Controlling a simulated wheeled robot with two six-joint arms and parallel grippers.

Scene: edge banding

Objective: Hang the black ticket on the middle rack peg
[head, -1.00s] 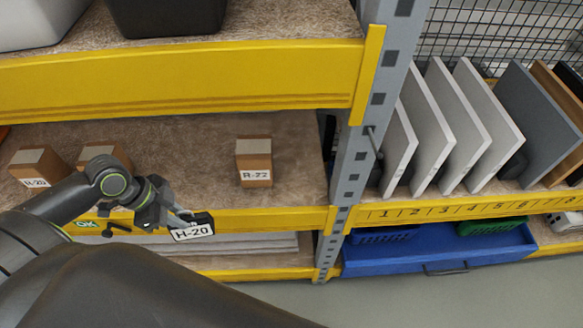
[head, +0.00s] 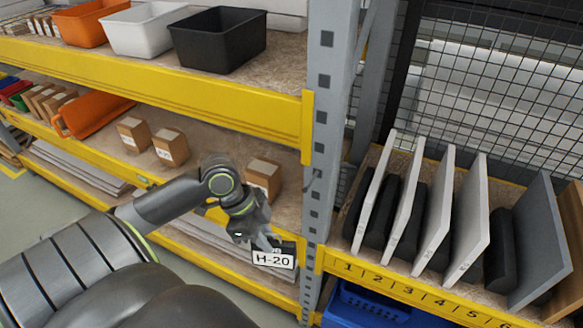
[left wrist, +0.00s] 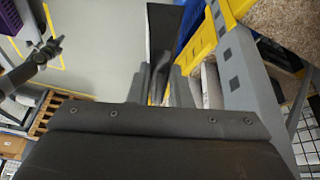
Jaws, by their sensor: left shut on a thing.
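The black ticket (head: 273,257) has a white label reading H-20. My left gripper (head: 262,240) is shut on its upper edge, and the ticket hangs below the fingers, just left of the grey rack post (head: 318,130). In the left wrist view the fingers (left wrist: 165,82) point away from the camera, with the ticket's dark face (left wrist: 163,35) beyond them. I cannot clearly make out the middle rack peg. What seems to be my right gripper (left wrist: 52,47) is small at the left of the wrist view; its jaws are too small to read.
Grey and white panels (head: 465,225) stand upright in numbered slots right of the post. A blue drawer (head: 360,308) is below them. Several cardboard boxes (head: 170,146) sit on the middle shelf. A black bin (head: 218,40) stands on the upper shelf. Yellow beams edge the shelves.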

